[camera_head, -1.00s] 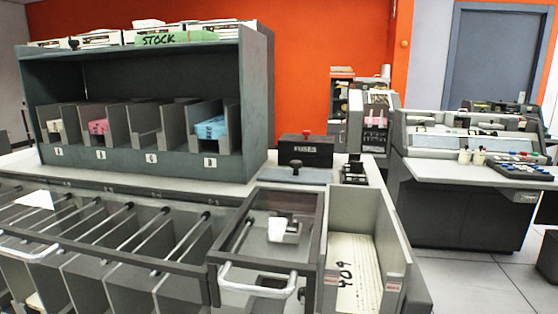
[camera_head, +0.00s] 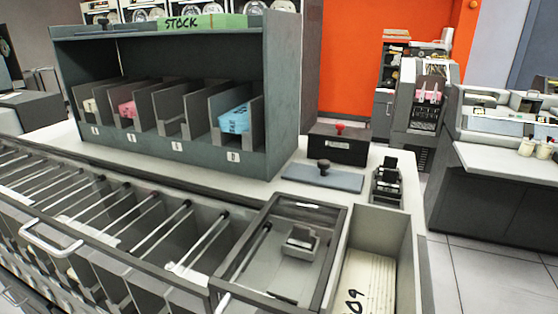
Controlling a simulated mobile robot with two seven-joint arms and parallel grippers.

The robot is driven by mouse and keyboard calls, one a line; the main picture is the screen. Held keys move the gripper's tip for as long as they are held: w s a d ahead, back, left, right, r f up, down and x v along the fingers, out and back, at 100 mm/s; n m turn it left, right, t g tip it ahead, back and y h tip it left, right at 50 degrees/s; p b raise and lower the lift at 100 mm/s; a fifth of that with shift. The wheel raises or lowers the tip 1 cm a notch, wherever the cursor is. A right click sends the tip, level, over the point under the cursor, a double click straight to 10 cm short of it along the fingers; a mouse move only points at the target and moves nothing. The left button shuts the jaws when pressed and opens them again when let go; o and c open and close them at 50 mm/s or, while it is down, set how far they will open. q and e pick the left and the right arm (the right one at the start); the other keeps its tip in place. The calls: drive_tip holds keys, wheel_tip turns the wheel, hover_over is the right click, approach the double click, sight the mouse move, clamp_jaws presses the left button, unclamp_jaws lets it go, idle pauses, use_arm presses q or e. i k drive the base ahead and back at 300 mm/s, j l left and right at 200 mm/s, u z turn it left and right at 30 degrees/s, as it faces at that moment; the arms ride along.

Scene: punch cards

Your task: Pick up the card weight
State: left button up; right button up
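No object is labelled as the card weight, and I cannot tell for certain which one it is. A small grey metal block (camera_head: 301,240) with a dark top sits inside the dark-framed drawer tray (camera_head: 228,272) at the front centre. A flat blue-grey plate (camera_head: 340,181) with a black knob lies on the white counter behind that tray. A small black and grey device (camera_head: 387,182) stands to the right of the plate. Neither of my grippers shows in the head view.
A dark shelf unit (camera_head: 180,60) holds pink, blue and cream cards in slots. A black box (camera_head: 338,146) with a red knob stands behind the plate. A long card bin (camera_head: 368,270) lies right of the tray. Slotted drawers with rods fill the front left. Open floor lies right.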

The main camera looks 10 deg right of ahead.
sight(321, 176)
drive_tip(key=i+l+u, duration=0.15)
drive_tip(key=l+u, duration=0.25)
drive_tip(key=i+l+u, duration=0.1)
drive_tip(key=l+u, duration=0.3)
drive_tip(key=l, duration=0.2)
drive_tip(key=l+u, duration=0.35)
drive_tip(key=l, duration=0.2)
drive_tip(key=l+u, duration=0.4)
drive_tip(key=k+l+u, duration=0.2)
drive_tip(key=l+u, duration=0.2)
drive_tip(key=l, duration=0.2)
drive_tip(key=k+l+u, duration=0.2)
drive_tip(key=l+u, duration=0.2)
drive_tip(key=k+l+u, duration=0.25)
drive_tip(key=l+u, duration=0.15)
drive_tip(key=l, duration=0.15)
drive_tip(key=k+l+u, duration=0.4)
drive_tip(key=i+j, duration=0.05)
drive_tip(key=i, duration=0.05)
